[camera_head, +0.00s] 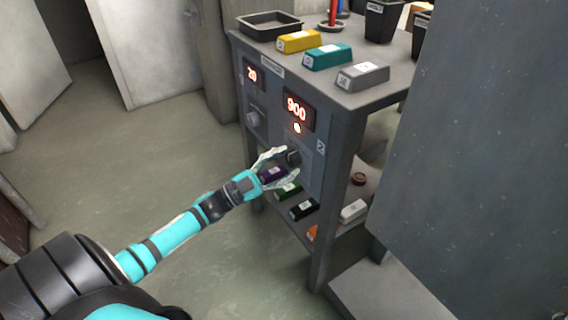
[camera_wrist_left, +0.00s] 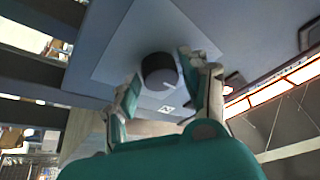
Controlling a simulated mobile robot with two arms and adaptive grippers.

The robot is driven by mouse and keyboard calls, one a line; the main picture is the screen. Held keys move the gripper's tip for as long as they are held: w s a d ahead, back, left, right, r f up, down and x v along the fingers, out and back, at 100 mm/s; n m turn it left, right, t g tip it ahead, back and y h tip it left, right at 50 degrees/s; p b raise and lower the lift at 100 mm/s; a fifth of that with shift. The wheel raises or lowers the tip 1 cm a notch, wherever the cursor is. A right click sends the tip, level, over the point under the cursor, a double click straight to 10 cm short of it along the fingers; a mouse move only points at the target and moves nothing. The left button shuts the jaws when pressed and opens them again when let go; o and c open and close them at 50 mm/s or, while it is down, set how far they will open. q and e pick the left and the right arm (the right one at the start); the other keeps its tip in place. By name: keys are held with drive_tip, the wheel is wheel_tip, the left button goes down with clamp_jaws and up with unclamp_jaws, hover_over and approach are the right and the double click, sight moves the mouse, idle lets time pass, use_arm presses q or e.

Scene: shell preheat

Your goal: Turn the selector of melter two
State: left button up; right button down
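The selector of melter two is a dark round knob (camera_head: 293,157) on the front panel, below the lit display reading 900 (camera_head: 297,109) and near the label 2 (camera_head: 320,147). My left gripper (camera_head: 287,163) is at this knob with its two fingers spread, one on each side. In the left wrist view the knob (camera_wrist_left: 159,71) lies between the fingertips, on a lighter plate, with a pale mark on its face. Gaps seem to show beside it; contact cannot be told for certain. My right gripper is not in view.
Another knob (camera_head: 252,119) sits left under the display reading 20 (camera_head: 252,73). Yellow (camera_head: 299,41), teal (camera_head: 327,56) and grey (camera_head: 362,76) blocks and a black tray (camera_head: 270,25) are on top. More blocks lie on the lower shelf. A grey panel (camera_head: 480,150) stands right.

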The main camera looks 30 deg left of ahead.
use_arm(q)
drive_tip(key=shift+o, duration=1)
drive_tip(key=v, duration=1.2)
drive_tip(key=shift+f, duration=0.1)
